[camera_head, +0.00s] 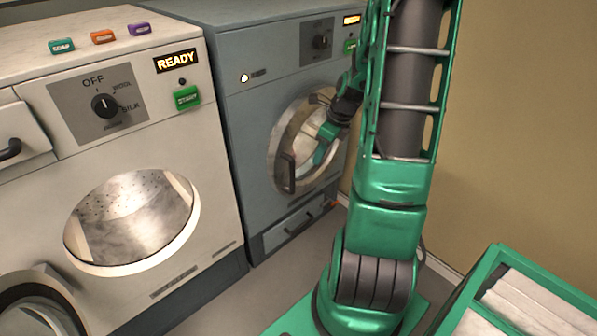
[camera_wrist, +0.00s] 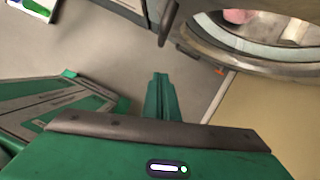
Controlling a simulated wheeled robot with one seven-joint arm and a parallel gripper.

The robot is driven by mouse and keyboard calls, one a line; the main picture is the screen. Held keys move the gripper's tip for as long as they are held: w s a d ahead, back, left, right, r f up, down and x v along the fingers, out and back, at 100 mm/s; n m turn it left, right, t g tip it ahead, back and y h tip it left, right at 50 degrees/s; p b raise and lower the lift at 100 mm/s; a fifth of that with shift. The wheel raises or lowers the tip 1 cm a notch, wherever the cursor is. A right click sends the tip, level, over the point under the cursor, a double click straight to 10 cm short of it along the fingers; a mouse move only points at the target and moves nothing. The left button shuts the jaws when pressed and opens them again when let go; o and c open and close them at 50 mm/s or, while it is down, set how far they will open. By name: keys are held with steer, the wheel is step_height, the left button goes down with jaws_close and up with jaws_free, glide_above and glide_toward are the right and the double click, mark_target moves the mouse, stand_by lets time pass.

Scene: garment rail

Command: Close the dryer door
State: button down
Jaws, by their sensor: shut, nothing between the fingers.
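The dryer is the blue-grey machine (camera_head: 235,100) at the middle of the head view. Its round door (camera_head: 276,150) has a pale ring, a glass middle and a dark handle (camera_head: 286,173) on its left side. The door also shows at the top right of the wrist view (camera_wrist: 280,66), with something pink behind the glass. The frames do not clearly show whether the door stands slightly ajar or is flush. My gripper (camera_head: 320,157) is shut and empty, in front of the door's right part; its green fingers also show in the wrist view (camera_wrist: 160,80). Contact is unclear.
A white washer (camera_head: 120,190) stands left of the dryer, its drum open and its round door (camera_head: 40,305) swung out at bottom left. A green-framed crate (camera_head: 545,280) with pale cloth stands at bottom right. A tan wall (camera_head: 520,120) is close on the right.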

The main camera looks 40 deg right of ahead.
steer(key=w+a+f+t, duration=0.1)
steer(key=w+a+f, duration=0.1)
steer(key=w+f, duration=0.4)
steer(key=shift+a+f, duration=0.25)
steer(key=shift+f, duration=1.5)
